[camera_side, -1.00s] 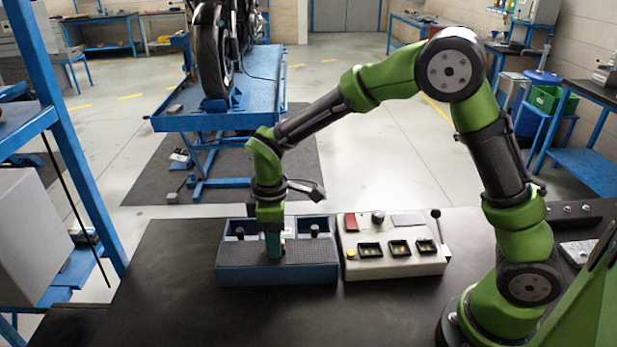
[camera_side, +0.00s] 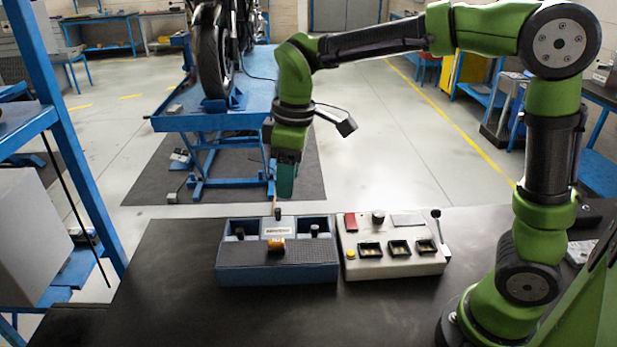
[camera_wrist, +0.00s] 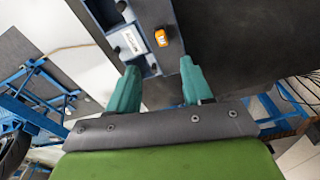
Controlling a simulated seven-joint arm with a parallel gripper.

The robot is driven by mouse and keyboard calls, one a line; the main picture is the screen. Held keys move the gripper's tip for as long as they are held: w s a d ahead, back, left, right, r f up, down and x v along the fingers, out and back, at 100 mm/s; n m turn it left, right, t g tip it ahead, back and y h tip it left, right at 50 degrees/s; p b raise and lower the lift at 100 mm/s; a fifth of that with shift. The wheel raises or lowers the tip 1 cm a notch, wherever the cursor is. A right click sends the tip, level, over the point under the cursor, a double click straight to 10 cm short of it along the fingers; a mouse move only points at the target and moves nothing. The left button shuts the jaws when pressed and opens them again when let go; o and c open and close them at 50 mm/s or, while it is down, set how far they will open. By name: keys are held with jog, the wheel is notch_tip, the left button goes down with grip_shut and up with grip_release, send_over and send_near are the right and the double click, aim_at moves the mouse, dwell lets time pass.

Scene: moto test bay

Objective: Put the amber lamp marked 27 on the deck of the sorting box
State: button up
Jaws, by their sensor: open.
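The amber lamp (camera_side: 276,245) sits on the dark deck of the blue sorting box (camera_side: 240,277), near the deck's back edge and just in front of a pale label plate. In the wrist view the amber lamp (camera_wrist: 161,37) shows small pale marks on top, too small to read for sure, and the sorting box (camera_wrist: 175,47) lies beneath it. My gripper (camera_side: 278,205) is above and behind the box, clear of the lamp. In the wrist view my gripper (camera_wrist: 158,75) has its two teal fingers spread with nothing between them.
A pale control panel (camera_side: 395,262) with several dark square sockets, a knob and a lever stands right of the box. Dark knobs stand in the box's rear compartments. The black bench top (camera_side: 180,280) is clear to the left. A motorcycle on a blue lift (camera_side: 165,122) is behind.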

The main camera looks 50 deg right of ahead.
jog(key=s+d+r+m+t, duration=0.1)
jog(key=s+d+m+t, duration=0.2)
jog(key=s+m, duration=0.2)
jog(key=s+d+m+t+y, duration=0.1)
jog(key=s+d+m+t, duration=0.2)
jog(key=s+m, duration=0.3)
jog(key=s, duration=0.4)
jog(key=shift+d+r, duration=0.15)
jog(key=shift+r, duration=0.25)
jog(key=shift+o, duration=0.3)
